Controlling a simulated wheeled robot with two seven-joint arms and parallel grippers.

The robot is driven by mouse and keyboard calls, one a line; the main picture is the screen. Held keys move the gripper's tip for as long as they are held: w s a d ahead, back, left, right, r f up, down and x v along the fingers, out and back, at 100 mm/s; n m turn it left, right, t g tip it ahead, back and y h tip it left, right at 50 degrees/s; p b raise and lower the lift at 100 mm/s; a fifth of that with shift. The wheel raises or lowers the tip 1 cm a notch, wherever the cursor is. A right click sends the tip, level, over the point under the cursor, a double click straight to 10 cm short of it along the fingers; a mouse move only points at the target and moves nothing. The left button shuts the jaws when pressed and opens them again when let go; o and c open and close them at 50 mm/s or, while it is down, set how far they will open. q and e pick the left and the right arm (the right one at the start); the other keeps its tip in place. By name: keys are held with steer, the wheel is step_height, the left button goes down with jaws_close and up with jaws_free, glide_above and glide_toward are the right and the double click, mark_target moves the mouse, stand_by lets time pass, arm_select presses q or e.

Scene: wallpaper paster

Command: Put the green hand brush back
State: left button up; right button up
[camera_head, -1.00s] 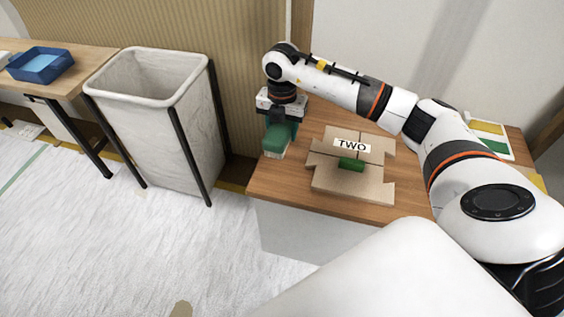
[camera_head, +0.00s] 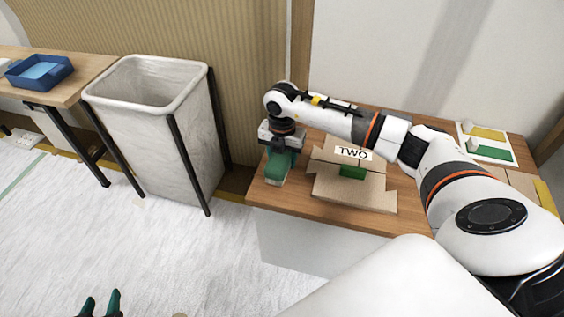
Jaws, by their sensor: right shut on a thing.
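The green hand brush (camera_head: 276,171), with a pale underside edge, is held at the left end of the wooden table. My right gripper (camera_head: 283,150) reaches over from the right and is shut on it from above. Its fingers partly hide the brush, and I cannot tell whether the brush touches the table. My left gripper (camera_head: 100,304) shows only its two dark green fingertips at the bottom left edge. They are apart with nothing between them, over the floor.
A cardboard piece labelled TWO (camera_head: 330,189) with a green block (camera_head: 352,171) lies mid-table. A white board (camera_head: 502,155) with yellow and green patches is at the back right. A white bin (camera_head: 152,80) stands left; a blue tray (camera_head: 65,80) sits on another table.

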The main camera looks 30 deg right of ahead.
steer(key=shift+f, duration=0.55)
arm_select(q)
steer(key=shift+s+a+f, duration=0.1)
steer(key=shift+s+f, duration=0.05)
steer(key=shift+s, duration=0.05)
arm_select(e)
steer(key=shift+f, duration=0.25)
arm_select(q)
steer(key=shift+w, duration=0.1)
arm_select(e)
steer(key=shift+f, duration=0.1)
steer(key=shift+f, duration=0.15)
arm_select(q)
steer(key=shift+w+r, duration=0.15)
steer(key=shift+r, duration=0.05)
arm_select(e)
steer(key=o, duration=1)
